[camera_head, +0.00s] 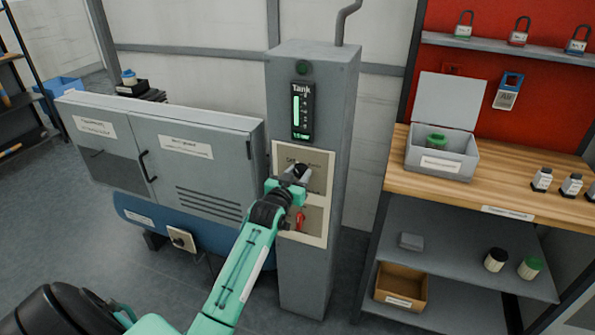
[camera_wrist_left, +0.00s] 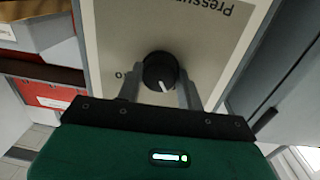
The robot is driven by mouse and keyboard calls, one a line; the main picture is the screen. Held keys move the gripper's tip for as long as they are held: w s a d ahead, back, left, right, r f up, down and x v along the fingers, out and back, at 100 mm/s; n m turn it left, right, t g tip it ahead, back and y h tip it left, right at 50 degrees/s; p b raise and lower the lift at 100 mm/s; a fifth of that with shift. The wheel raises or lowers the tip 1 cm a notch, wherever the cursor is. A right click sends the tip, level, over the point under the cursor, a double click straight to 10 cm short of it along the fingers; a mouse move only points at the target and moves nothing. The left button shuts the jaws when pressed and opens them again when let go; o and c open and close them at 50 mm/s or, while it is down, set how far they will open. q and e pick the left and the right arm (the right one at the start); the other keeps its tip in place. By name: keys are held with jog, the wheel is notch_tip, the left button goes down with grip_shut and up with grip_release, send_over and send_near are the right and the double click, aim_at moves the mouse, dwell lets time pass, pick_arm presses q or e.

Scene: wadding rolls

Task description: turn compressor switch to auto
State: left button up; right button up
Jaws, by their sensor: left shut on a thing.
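The compressor switch is a round black knob (camera_head: 303,169) on the upper part of a beige panel (camera_head: 318,158) on the grey column. My left gripper (camera_head: 300,174) is at the panel, shut on this knob. In the left wrist view the knob (camera_wrist_left: 160,71) sits between the two grey fingers (camera_wrist_left: 160,90), against the panel (camera_wrist_left: 200,40). Its white pointer mark points toward the bottom of that picture, slightly right. Panel lettering there is upside down; a few letters show left of the knob, the rest hidden by a finger. My right gripper is not in view.
A red handle (camera_head: 300,219) sits on the panel below the knob. A lit tank gauge (camera_head: 302,112) is above it. A grey cabinet (camera_head: 170,150) over a blue tank (camera_head: 150,215) stands left. A wooden bench (camera_head: 480,194) with a grey open box (camera_head: 441,152) stands right.

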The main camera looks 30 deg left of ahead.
pick_arm(q)
jog(key=m+p, duration=0.3)
jog(key=m, duration=0.1)
jog(key=shift+r, duration=0.25)
jog(key=m+p, duration=0.2)
jog(key=m, duration=0.1)
jog(key=shift+d+m+g, duration=0.1)
jog(key=shift+m+g, duration=0.2)
jog(key=m+p, duration=0.1)
jog(key=m, duration=0.2)
jog(key=shift+f+y, duration=0.1)
jog(key=shift+y, duration=0.2)
jog(key=m+p, duration=0.1)
jog(key=m, duration=0.3)
jog(key=shift+d+f, duration=0.1)
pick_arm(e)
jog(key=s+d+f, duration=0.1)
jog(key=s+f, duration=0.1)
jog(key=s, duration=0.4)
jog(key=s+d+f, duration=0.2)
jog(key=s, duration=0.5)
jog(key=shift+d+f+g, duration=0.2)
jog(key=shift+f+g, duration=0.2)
pick_arm(q)
jog(key=shift+m, duration=0.3)
jog(key=shift+y, duration=0.3)
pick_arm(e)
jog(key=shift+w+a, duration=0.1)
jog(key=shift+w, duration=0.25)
